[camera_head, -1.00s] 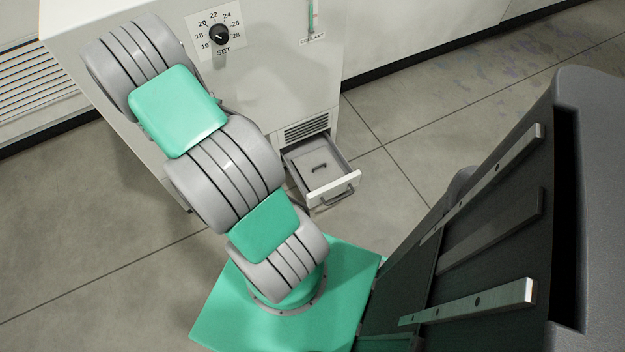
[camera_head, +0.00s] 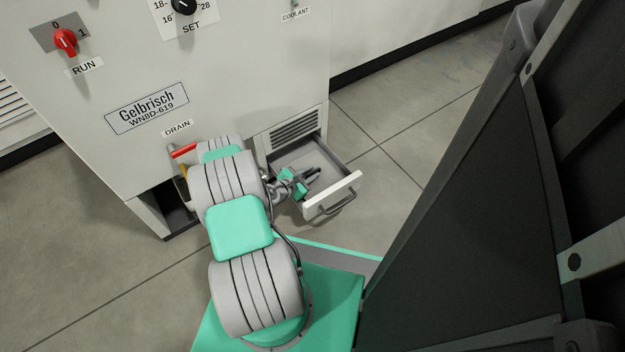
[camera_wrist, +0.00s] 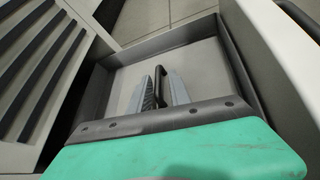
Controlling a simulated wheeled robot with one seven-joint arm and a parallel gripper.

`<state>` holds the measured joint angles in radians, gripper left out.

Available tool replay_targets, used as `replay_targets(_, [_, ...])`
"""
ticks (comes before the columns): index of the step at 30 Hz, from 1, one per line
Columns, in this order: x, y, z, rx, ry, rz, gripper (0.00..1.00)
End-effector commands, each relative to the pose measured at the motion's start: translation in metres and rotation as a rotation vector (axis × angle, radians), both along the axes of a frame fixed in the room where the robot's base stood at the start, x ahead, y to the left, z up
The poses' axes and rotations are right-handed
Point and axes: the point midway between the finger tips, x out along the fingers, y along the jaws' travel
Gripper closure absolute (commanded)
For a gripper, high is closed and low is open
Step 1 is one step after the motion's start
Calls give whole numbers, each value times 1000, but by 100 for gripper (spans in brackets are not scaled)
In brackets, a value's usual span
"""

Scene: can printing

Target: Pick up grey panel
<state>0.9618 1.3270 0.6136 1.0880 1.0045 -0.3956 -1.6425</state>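The grey panel (camera_wrist: 204,62) lies flat in the open drawer, with a black handle on top. In the wrist view the panel shows around and beyond my fingers. My gripper (camera_wrist: 160,76) is pointed down into the drawer, its two fingers apart at the handle. I cannot tell whether they touch it, and part of the handle is hidden by the fingers. In the head view my gripper (camera_head: 312,175) is inside the drawer, covering the handle, and the panel (camera_head: 296,164) shows partly beside it.
The drawer (camera_head: 334,193) sticks out from the white machine (camera_head: 230,75), its walls close around my gripper. A vent grille (camera_head: 294,131) is above it. A red drain handle (camera_head: 184,151) and a dark opening (camera_head: 170,205) are to the left. Floor right of the drawer is clear.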

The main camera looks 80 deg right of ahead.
Motion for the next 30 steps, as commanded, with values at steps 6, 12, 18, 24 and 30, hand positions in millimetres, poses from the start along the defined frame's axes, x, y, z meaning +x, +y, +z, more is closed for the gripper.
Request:
replay_targets(6, [1, -4, -1, -2, -1, 3, 76])
replay_targets(12, [1, -4, -1, -1, -1, 5, 90])
replay_targets(18, [1, -4, -1, -1, -1, 5, 100])
replay_targets(24, [1, -3, -1, -1, -1, 4, 100])
replay_targets(30, [1, -3, -1, 0, 0, 4, 100])
